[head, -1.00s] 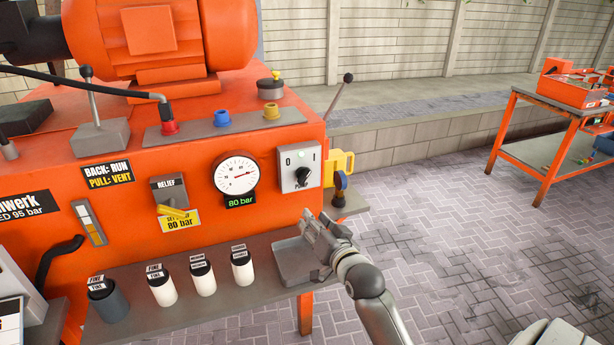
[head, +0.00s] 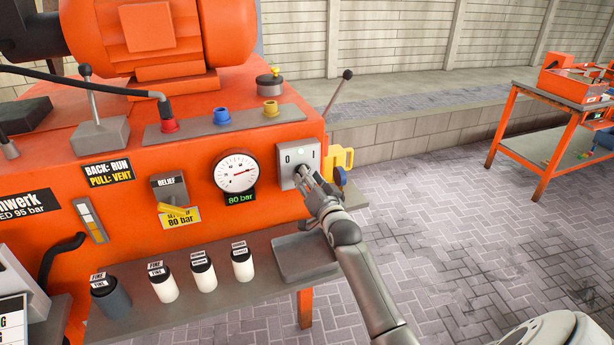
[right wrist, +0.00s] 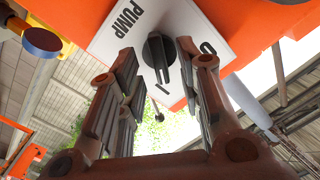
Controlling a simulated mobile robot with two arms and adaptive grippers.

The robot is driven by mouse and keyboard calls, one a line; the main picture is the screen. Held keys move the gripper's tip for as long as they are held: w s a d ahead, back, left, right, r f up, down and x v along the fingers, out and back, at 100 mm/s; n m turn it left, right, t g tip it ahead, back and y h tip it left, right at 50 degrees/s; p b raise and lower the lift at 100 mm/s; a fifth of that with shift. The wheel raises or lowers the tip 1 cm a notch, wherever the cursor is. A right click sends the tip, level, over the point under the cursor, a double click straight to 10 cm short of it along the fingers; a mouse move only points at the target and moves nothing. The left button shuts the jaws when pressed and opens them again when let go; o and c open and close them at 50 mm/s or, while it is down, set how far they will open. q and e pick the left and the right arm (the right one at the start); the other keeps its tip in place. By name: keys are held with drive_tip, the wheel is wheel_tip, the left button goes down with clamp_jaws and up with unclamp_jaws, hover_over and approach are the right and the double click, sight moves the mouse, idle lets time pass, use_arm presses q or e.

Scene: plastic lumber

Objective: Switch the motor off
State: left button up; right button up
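The motor switch is a grey panel (head: 288,158) marked 0 and I on the right of the orange machine's front. A small light between the marks looks pale green. My right gripper (head: 306,176) is in front of the panel and hides most of the knob in the head view. In the right wrist view the gripper (right wrist: 157,58) is open, one finger on each side of the knob; contact is not clear. My left gripper is not in view.
A pressure gauge (head: 236,172) and a relief lever (head: 170,193) are left of the switch. A yellow padlock-like part (head: 343,158) is close on its right. Several labelled cylinders stand on the shelf (head: 240,294) below.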

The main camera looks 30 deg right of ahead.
drive_tip(key=shift+x, duration=0.8)
drive_tip(key=shift+c, duration=0.5)
clamp_jaws()
